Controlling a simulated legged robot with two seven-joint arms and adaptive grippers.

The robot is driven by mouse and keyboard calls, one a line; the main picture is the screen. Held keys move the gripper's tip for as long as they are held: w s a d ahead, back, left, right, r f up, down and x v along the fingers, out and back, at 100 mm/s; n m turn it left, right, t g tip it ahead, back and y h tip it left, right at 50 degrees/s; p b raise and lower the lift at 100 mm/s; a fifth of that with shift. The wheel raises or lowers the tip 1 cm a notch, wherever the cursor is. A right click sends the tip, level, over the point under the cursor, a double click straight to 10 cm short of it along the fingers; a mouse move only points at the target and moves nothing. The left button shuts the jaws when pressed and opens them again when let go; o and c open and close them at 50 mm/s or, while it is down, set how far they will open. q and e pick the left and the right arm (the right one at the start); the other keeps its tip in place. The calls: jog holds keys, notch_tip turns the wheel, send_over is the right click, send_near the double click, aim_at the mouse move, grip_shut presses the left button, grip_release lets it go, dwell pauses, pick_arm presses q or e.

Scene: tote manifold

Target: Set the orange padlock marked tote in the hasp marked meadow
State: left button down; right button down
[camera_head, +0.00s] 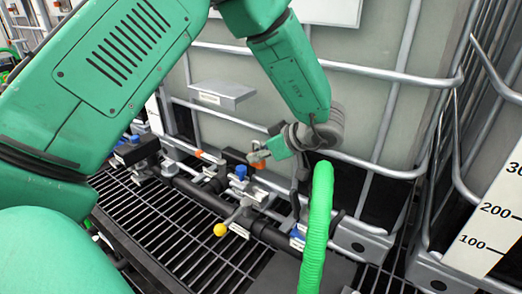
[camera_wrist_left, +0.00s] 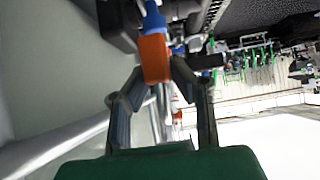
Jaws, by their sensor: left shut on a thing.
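My left gripper (camera_head: 268,153) reaches down from the upper middle to the pipe manifold. It is shut on an orange padlock (camera_wrist_left: 154,58), which sits between the two dark fingers in the left wrist view. The padlock also shows as a small orange piece (camera_head: 257,164) at the fingertips in the head view. In the wrist view a blue part (camera_wrist_left: 153,15) is right beyond the padlock; I cannot tell whether they touch. No tote or meadow marking is readable, so I cannot tell which fitting is the meadow hasp. My right gripper is not in view.
A dark pipe manifold (camera_head: 190,190) with blue fittings (camera_head: 240,172) and a yellow-knobbed lever (camera_head: 220,229) runs over a black grating (camera_head: 170,225). A caged grey tote (camera_head: 350,120) stands behind. A bright green hose (camera_head: 318,225) rises close to the right of the gripper.

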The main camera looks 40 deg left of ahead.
aim_at(265, 166)
pick_arm(q)
jog(key=shift+a+r, duration=0.1)
jog(key=shift+a, duration=0.1)
jog(key=shift+a+f+b, duration=0.25)
jog(key=shift+f+b, duration=0.55)
jog(key=f+b, duration=0.1)
jog(key=b, duration=0.1)
jog(key=f+b, duration=0.2)
jog(key=shift+d+f, duration=0.2)
jog(key=shift+f, duration=0.1)
jog(key=shift+a+f, duration=0.1)
jog(key=shift+f, duration=1)
jog(key=shift+f+b, duration=0.8)
jog(key=shift+f, duration=1.5)
jog(key=c, duration=1.3)
grip_release()
jog(key=shift+f, duration=0.1)
